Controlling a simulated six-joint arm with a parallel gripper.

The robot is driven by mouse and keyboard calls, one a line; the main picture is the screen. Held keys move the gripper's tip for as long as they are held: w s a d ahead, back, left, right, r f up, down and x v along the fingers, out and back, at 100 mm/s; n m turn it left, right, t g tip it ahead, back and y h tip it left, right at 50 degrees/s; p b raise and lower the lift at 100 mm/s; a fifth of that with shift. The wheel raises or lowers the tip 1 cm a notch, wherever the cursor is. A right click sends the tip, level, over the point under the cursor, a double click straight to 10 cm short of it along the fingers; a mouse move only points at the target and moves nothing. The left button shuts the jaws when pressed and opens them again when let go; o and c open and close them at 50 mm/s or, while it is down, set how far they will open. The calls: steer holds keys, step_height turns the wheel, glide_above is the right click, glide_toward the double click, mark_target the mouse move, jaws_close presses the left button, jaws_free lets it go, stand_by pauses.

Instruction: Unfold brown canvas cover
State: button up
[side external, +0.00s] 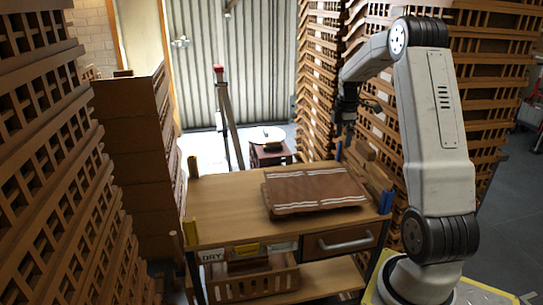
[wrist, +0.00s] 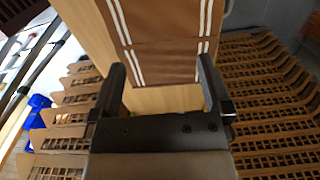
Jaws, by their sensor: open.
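The brown canvas cover (side external: 313,189) lies folded in a flat, layered stack on the wooden bench top (side external: 225,205). White double stripes run along two of its sides. In the wrist view the cover (wrist: 165,45) fills the upper middle, with a crease across it and stripes at both sides. My gripper (side external: 347,125) is above the back right part of the bench, apart from the cover. In the wrist view my gripper (wrist: 160,80) is open and empty, its two fingers spread with the cover's near edge and bare wood showing between them.
Tall stacks of brown crates (side external: 50,150) stand at the left, and more crates (side external: 318,80) stand behind and right. A drawer (side external: 340,242) and a crate (side external: 250,283) are below. The bench top's left part is bare.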

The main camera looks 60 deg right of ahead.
step_height(320, 180, up, 7)
steer(key=shift+f, duration=0.15)
stand_by(0.5)
steer(key=w+a+f+m+t, duration=0.1)
steer(key=w+a+f+m, duration=0.15)
steer(key=a, duration=0.85)
steer(key=w+a+f+m, duration=0.1)
steer(key=w+a+f, duration=0.3)
steer(key=a, duration=0.7)
steer(key=s+a+f+m, duration=0.2)
steer(key=s+a+f, duration=0.1)
steer(key=a, duration=0.6)
steer(key=s+a+f+m+t, duration=0.1)
steer(key=s+a+f, duration=0.3)
steer(key=a, duration=0.4)
steer(key=shift+s+a+m+t, duration=0.35)
steer(key=shift+s+m, duration=0.25)
steer(key=shift+m, duration=0.25)
